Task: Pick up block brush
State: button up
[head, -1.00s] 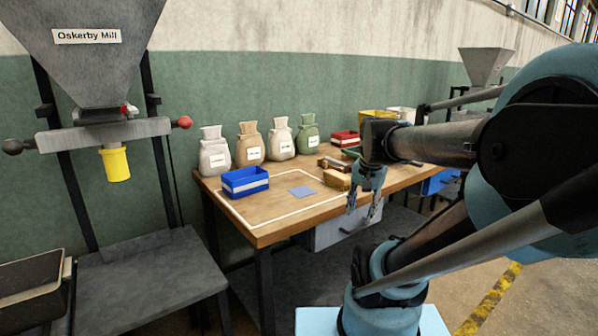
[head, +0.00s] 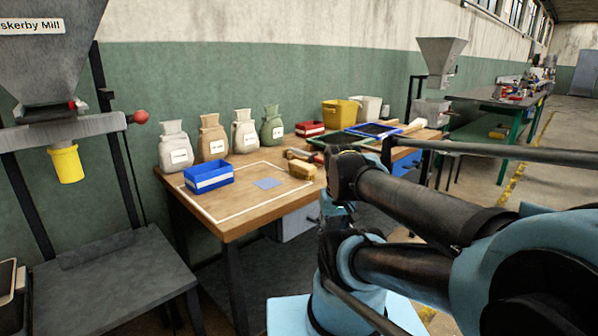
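A tan block (head: 302,170), which looks like the block brush, lies on the wooden table (head: 238,222) near its front right part, just right of the white outline. A darker brown item (head: 297,154) lies right behind it. My gripper (head: 336,212) hangs in front of the table edge, to the right of and nearer than the tan block, apart from it. My own arm hides most of the fingers, so their opening does not show.
A blue bin (head: 208,177) and a flat blue square (head: 267,183) are on the table. Several sacks (head: 213,138) stand along the wall. Red (head: 310,129) and yellow (head: 340,112) bins and a dark tray (head: 374,130) are at the back right. The front left tabletop is clear.

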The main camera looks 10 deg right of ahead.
aim_at(306, 172)
jog(key=z, duration=0.05)
jog(key=k, duration=1.15)
jog(key=u, duration=0.35)
jog(key=i, duration=0.75)
jog(key=z, duration=0.3)
